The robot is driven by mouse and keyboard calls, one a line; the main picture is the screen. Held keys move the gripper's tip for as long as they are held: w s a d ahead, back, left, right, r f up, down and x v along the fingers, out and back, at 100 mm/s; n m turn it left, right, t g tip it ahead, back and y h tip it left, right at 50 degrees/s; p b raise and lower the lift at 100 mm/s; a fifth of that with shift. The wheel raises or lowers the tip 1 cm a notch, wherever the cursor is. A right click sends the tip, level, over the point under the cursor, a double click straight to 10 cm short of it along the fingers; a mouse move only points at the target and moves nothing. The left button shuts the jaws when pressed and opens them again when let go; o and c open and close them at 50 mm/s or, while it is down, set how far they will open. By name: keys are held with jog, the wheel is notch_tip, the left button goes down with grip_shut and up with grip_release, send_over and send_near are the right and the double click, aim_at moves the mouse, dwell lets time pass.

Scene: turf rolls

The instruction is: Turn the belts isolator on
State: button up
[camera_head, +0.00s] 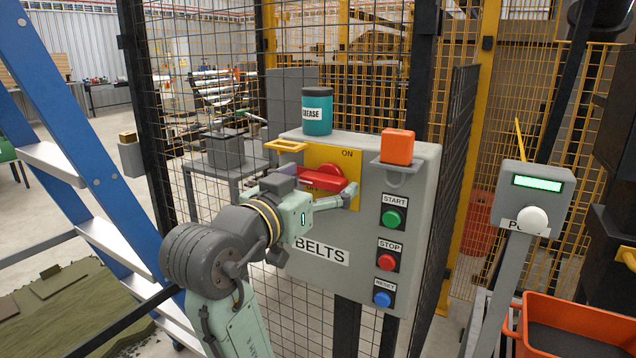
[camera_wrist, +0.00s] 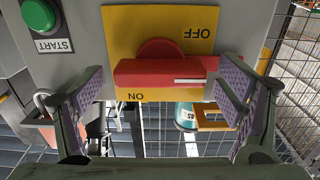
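The belts isolator is a red rotary handle (camera_head: 322,174) on a yellow plate (camera_head: 348,164) on the front of a grey control box labelled BELTS. In the wrist view the picture is upside down; the handle (camera_wrist: 150,70) lies level, with a white mark toward its right end. OFF shows above it and ON below its left end. My gripper (camera_head: 318,187) is at the plate, its fingers open around the handle's two ends. In the wrist view my gripper (camera_wrist: 162,80) shows the purple pads apart, without clear contact. In the head view it partly hides the plate's lower part.
Start (camera_head: 394,217), stop (camera_head: 387,260) and reset (camera_head: 383,298) buttons sit right of the isolator. An orange block (camera_head: 397,147) is on a bracket, and a grease tin (camera_head: 317,112) stands on top. A blue ladder (camera_head: 75,110) is at left. Mesh fencing stands behind.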

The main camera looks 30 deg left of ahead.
jog(key=c, duration=1.1)
jog(key=shift+m+b, duration=0.35)
jog(key=shift+m, duration=0.05)
jog(key=m+b, duration=0.2)
jog(key=m, duration=0.2)
jog(key=shift+f+b, duration=0.15)
jog(key=shift+b, duration=0.15)
jog(key=m+b, duration=0.3)
jog(key=m, duration=0.1)
jog(key=m+b, duration=0.2)
jog(key=m, duration=0.2)
jog(key=m+b, duration=0.2)
jog(key=m, duration=0.3)
jog(key=shift+d, duration=0.1)
jog(key=shift+b, duration=0.3)
jog(key=o, duration=1.1)
